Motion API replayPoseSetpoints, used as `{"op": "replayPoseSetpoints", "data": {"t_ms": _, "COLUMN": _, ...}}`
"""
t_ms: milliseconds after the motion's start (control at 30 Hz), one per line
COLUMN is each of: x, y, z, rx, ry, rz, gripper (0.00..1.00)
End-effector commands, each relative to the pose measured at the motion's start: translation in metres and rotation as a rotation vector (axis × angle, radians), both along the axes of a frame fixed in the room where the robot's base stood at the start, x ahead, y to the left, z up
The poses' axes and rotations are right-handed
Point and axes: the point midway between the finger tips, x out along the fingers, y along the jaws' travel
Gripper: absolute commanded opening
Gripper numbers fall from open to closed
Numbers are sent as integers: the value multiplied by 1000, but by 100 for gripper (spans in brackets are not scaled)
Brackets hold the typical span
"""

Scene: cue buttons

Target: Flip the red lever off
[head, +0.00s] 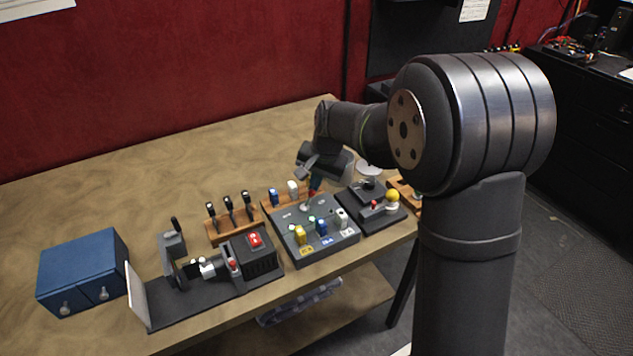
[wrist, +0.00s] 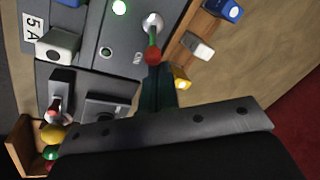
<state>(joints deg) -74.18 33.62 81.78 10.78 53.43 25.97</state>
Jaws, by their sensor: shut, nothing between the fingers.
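The red lever (wrist: 153,55) shows in the wrist view, a round red knob on a short stem rising from a silver base on the dark control panel (wrist: 120,60). In the head view the red lever (head: 313,184) is mostly hidden by my gripper (head: 309,176), which is low over the panel's back edge. In the wrist view my gripper (wrist: 157,78) is shut and empty, its dark fingertips right beside the red knob. I cannot tell whether they touch it.
A wooden rack with blue (head: 274,197) and white (head: 292,187) switches stands just behind the panel. Yellow (head: 299,235), blue and white switches stand along its front. Black levers (head: 228,206) stand left; bare tabletop lies behind.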

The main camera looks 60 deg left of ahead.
Motion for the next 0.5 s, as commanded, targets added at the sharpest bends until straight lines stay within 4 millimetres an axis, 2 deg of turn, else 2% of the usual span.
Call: {"op": "replayPoseSetpoints", "data": {"t_ms": 500, "x": -8, "y": 0, "z": 4, "rx": 0, "ry": -108, "rz": 3, "gripper": 0}}
